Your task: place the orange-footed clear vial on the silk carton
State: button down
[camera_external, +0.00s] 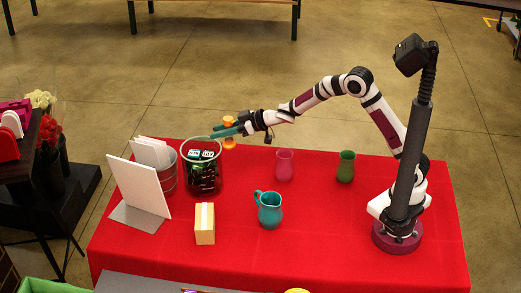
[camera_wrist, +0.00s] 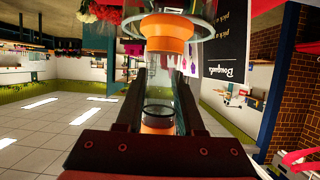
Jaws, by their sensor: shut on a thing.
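The orange-footed clear vial (camera_external: 229,121) shows as an orange piece above and another below my fingers in the external view. In the wrist view the clear vial (camera_wrist: 160,85) stands between the fingers, with orange parts at both ends. My gripper (camera_external: 226,131) is shut on it and holds it in the air near the table's back edge, by the glass jar. The gripper (camera_wrist: 165,78) shows in the wrist view too. A small tan carton (camera_external: 204,224), the only box-like carton I see, stands on the red table at front centre-left; no label is readable.
A wide glass jar (camera_external: 203,180) with dark labelled things stands near my gripper. A metal bucket (camera_external: 167,178) and white board (camera_external: 138,188) are left. A teal jug (camera_external: 270,210), pink vase (camera_external: 284,166) and green vase (camera_external: 346,167) stand right of the carton. The red table (camera_external: 350,235) is clear at front right.

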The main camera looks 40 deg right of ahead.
jog(key=s+a+n+g+y, duration=0.3)
jog(key=s+a+n+g, duration=0.3)
jog(key=s+a, duration=0.2)
send_over(204, 225)
jog(key=w+a, duration=0.2)
jog(key=w, duration=0.1)
jog(key=shift+y, duration=0.3)
jog(key=f, duration=0.8)
jog(key=shift+w+d, duration=0.1)
jog(key=shift+w, duration=0.1)
jog(key=shift+f, duration=1.8)
jog(key=shift+f, duration=0.1)
jog(key=c, duration=0.5)
grip_release()
jog(key=shift+f, duration=0.1)
